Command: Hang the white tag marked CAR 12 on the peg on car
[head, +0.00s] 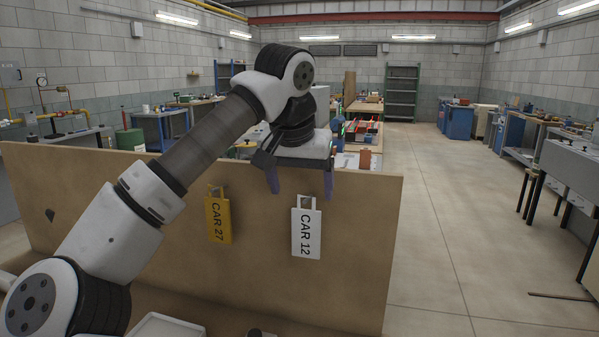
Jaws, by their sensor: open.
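The white tag marked CAR 12 (306,234) hangs against the front of an upright wooden board (362,260), its lettering running sideways. My gripper (301,194) is open, its two purple fingers pointing down. The fingers are spread to the left and right of the tag's top loop in the picture; I cannot tell how far in front of the tag they are. The gripper holds nothing that I can see. A yellow tag marked CAR 27 (219,221) hangs on the same board to the left. I cannot make out the peg on the car.
A pale tray (165,327) shows at the bottom edge, before the board. A dark spot (50,215) marks the board's left part. Behind the board stand benches with red and dark items (362,134). Open floor (440,240) lies to the right, and a bench (570,175) stands beyond it.

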